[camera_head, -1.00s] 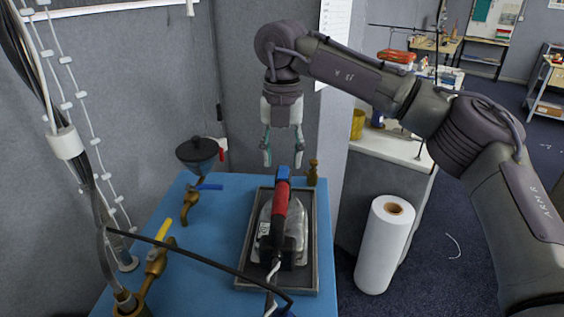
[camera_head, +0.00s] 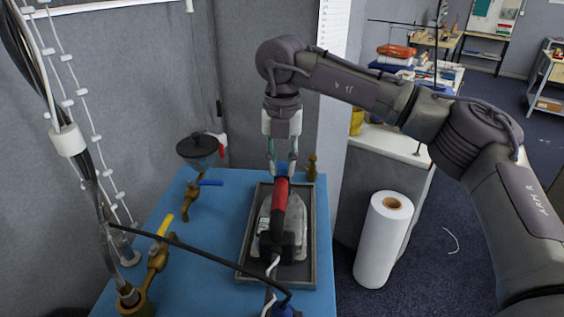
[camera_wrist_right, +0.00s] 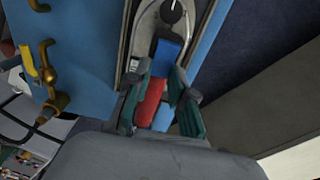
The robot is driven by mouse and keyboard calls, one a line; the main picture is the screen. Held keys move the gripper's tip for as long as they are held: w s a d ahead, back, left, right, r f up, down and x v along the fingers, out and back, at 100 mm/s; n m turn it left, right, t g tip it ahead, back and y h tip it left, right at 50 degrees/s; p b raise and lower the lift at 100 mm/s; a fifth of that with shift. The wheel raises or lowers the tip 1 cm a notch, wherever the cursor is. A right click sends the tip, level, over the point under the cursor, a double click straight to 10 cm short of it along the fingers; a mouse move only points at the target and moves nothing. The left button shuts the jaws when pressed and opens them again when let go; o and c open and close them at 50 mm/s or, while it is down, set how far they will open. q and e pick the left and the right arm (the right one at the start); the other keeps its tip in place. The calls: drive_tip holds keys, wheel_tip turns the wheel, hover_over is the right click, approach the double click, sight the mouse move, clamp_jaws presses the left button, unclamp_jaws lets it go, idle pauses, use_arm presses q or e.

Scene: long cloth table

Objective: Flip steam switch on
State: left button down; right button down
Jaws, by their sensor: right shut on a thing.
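A steam iron (camera_head: 268,222) with a silver body and a red handle (camera_head: 280,203) rests in a dark tray (camera_head: 246,262) on the blue table. The handle's blue front part (camera_wrist_right: 166,58) shows in the wrist view, but is mostly hidden behind the fingers in the head view. My right gripper (camera_head: 282,170) points down and is shut on the iron's handle, one finger on each side of it; it also shows in the wrist view (camera_wrist_right: 160,82). I cannot make out a separate steam switch or its position. My left gripper is not in view.
Brass valves with a yellow lever (camera_head: 165,225) and a blue lever (camera_head: 209,182) stand left of the tray. A black funnel (camera_head: 197,147) is behind them. A dark hose (camera_head: 205,260) crosses the table. A white roll (camera_head: 383,240) stands at the right.

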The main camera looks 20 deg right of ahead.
drive_tip(key=g+p, duration=0.1)
drive_tip(key=p, duration=0.2)
drive_tip(key=shift+w+r+g+y, duration=0.2)
drive_tip(key=shift+r+g+y, duration=0.2)
drive_tip(key=shift+w+d+f+g+p, duration=0.15)
drive_tip(key=shift+g+p, duration=0.25)
drive_tip(key=shift+p, duration=0.35)
drive_tip(key=shift+f, duration=0.15)
drive_tip(key=c, duration=1)
unclamp_jaws()
drive_tip(key=v, duration=1.2)
drive_tip(key=shift+d, duration=0.15)
